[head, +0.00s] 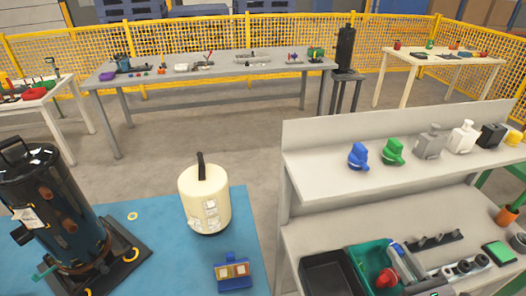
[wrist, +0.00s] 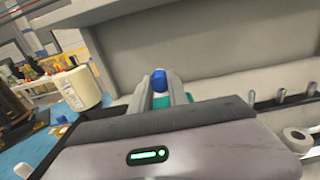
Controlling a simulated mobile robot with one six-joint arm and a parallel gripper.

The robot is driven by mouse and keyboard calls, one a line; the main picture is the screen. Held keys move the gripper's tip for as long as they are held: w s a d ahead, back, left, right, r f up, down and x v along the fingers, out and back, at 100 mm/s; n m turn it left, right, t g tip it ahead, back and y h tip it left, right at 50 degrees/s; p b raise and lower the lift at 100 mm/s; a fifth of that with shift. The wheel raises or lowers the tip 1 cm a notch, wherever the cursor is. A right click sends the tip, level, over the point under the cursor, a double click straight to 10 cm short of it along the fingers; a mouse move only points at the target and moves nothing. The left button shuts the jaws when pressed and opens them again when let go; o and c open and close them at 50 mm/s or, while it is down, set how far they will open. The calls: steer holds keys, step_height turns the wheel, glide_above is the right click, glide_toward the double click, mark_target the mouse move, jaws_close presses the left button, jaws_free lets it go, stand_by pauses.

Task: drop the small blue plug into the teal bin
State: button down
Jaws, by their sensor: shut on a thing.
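In the wrist view, my gripper (wrist: 159,82) is shut on the small blue plug (wrist: 158,77), held between its two fingertips. Part of the teal bin (wrist: 160,101) shows beyond the plug, between the fingers. In the head view, the teal bin (head: 367,256) stands on the lower bench top at the lower right. A grey part and a red part show over or in it; their exact place is unclear. My gripper and the held plug are hard to make out in the head view.
A black tray (head: 330,276) stands left of the bin. A dark rail with pegs (head: 436,241) lies to its right. The raised shelf (head: 320,165) behind carries a blue fitting (head: 358,156), a green fitting (head: 394,152) and bottles. A cream tank (head: 204,198) stands left of the bench.

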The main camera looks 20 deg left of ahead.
steer(key=shift+f+b, duration=0.3)
steer(key=shift+f, duration=0.6)
steer(key=shift+r, duration=0.1)
steer(key=c, duration=1.2)
jaws_free()
steer(key=shift+d, duration=0.1)
steer(key=p+v, duration=0.3)
steer(key=v, duration=1.4)
steer(key=shift+s, duration=0.15)
steer(key=shift+d, duration=0.1)
